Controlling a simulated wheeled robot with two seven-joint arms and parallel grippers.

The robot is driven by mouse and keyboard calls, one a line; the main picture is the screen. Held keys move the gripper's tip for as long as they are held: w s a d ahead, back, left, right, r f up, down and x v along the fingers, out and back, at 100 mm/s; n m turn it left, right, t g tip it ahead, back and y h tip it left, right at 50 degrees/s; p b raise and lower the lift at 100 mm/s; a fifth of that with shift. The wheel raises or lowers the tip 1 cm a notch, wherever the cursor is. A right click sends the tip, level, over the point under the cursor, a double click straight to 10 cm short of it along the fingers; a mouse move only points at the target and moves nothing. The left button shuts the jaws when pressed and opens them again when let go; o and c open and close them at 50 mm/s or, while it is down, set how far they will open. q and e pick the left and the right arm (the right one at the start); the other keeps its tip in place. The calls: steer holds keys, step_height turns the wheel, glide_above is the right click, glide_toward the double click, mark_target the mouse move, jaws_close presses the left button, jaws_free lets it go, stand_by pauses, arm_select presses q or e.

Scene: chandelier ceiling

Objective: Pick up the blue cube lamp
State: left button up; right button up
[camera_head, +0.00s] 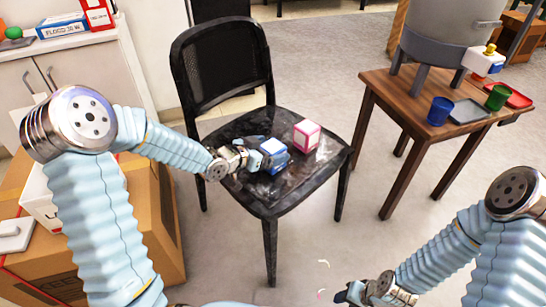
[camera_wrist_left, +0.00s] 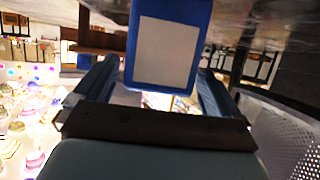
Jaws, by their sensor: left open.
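The blue cube lamp (camera_head: 273,148), blue with white faces, sits on the seat of the black chair (camera_head: 222,180). My left gripper (camera_head: 268,157) is open at the cube, with one finger on either side of it. In the left wrist view, the cube (camera_wrist_left: 166,50) fills the upper middle between the two spread fingers of the left gripper (camera_wrist_left: 153,85). Whether the fingers touch it, I cannot tell. My right gripper (camera_head: 358,292) is low at the bottom of the head view, away from the chair; its jaws are too small to read.
A pink and white cube (camera_head: 306,135) stands on the seat just right of the blue one. A wooden table (camera_head: 398,93) at the right holds a large grey pot (camera_head: 450,30), a blue cup (camera_head: 440,110) and a green cup (camera_head: 497,97). Cardboard boxes (camera_head: 147,200) stand at the left.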

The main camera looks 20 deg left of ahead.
mark_target(277, 147)
arm_select(q)
steer(key=x, duration=0.3)
steer(key=shift+d, duration=0.2)
steer(key=shift+r, duration=0.1)
steer(key=c, duration=1.1)
steer(key=shift+c, duration=0.5)
steer(key=shift+r, duration=0.1)
